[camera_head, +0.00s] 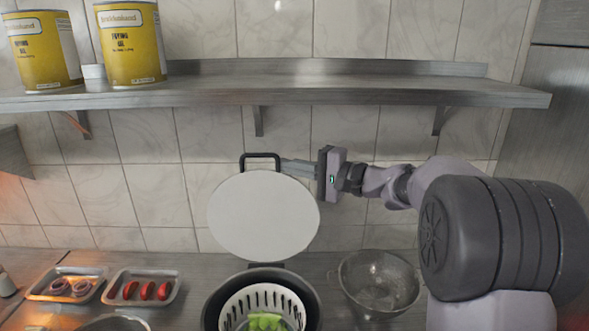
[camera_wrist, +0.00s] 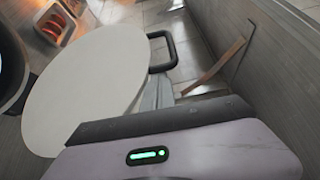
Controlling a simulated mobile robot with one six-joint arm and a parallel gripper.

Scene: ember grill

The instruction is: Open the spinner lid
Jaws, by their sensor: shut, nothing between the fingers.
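The spinner lid (camera_head: 263,216) is a round white disc with a black loop handle (camera_head: 262,157). It stands tilted up, nearly upright, at the back of the dark spinner bowl (camera_head: 214,309). The bowl is open, with a white slotted basket (camera_head: 267,295) and green leaves inside. My gripper (camera_head: 289,166) is shut and sits just right of the handle, at or behind the lid's upper edge; I cannot tell if it touches. In the wrist view the lid (camera_wrist: 85,90) and handle (camera_wrist: 168,50) lie just beyond my gripper (camera_wrist: 160,92).
A metal shelf (camera_head: 330,87) with yellow oil cans (camera_head: 130,43) runs above. A metal colander (camera_head: 379,280) stands right of the bowl. Trays with red slices (camera_head: 143,288) and onion rings (camera_head: 69,283) lie at left. The tiled wall is close behind.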

